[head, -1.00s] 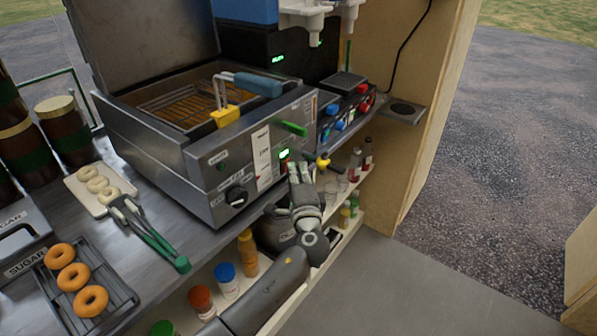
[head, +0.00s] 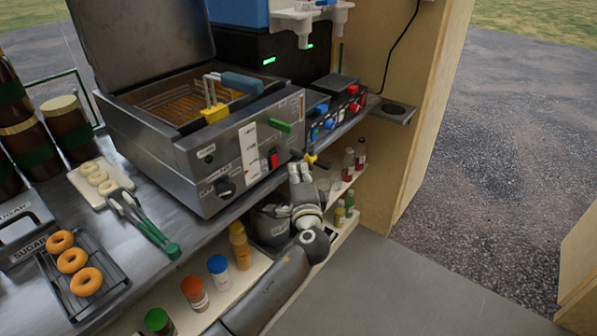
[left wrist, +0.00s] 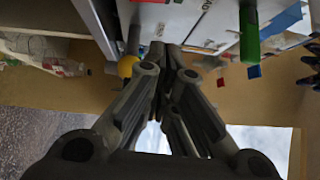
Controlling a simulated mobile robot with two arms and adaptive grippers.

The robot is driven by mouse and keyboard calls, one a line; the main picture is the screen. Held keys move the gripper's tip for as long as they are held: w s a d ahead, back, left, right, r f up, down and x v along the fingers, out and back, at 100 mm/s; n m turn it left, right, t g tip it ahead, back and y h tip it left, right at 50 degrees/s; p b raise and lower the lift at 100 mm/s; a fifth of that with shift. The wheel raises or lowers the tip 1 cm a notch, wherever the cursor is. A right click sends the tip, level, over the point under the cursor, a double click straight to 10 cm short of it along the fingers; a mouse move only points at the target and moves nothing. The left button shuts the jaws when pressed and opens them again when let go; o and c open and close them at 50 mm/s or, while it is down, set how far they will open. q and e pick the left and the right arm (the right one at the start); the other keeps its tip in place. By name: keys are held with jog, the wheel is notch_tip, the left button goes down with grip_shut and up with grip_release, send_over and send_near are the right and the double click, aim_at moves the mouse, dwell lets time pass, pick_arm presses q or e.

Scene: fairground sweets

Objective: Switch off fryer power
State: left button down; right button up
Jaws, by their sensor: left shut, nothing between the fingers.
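The fryer (head: 235,160) stands on the counter with its lid raised and a wire basket inside. On its front panel a small red switch (head: 273,158) shows, with no green glow on it. A dark round knob (head: 225,187) sits to its left and a green lever (head: 280,127) above it. My left gripper (head: 299,168) is shut and empty, just right of and below the switch, apart from it. In the left wrist view the closed fingers (left wrist: 160,52) point toward the fryer front, beside the green lever (left wrist: 249,35); the switch cannot be made out there.
A yellow-tipped tap (head: 311,158) sticks out close to my left fingers. Below the counter, a shelf holds a dark bucket (head: 270,226) and several bottles. Doughnuts on a rack (head: 112,282) and green-handled tongs (head: 150,232) lie at left. The floor at right is clear.

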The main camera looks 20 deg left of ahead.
pick_arm(q)
jog(key=v, duration=0.8)
jog(key=shift+s+a+r+b, duration=0.2)
jog(key=shift+a+r+b, duration=0.1)
jog(key=shift+r+b, duration=0.05)
pick_arm(e)
jog(key=shift+w+a+f, duration=0.15)
jog(key=shift+w+a, duration=0.05)
jog(key=shift+a, duration=0.3)
jog(key=shift+w+a+f, duration=0.1)
jog(key=shift+w+a, duration=0.1)
jog(key=shift+a, duration=0.25)
jog(key=shift+d, duration=0.1)
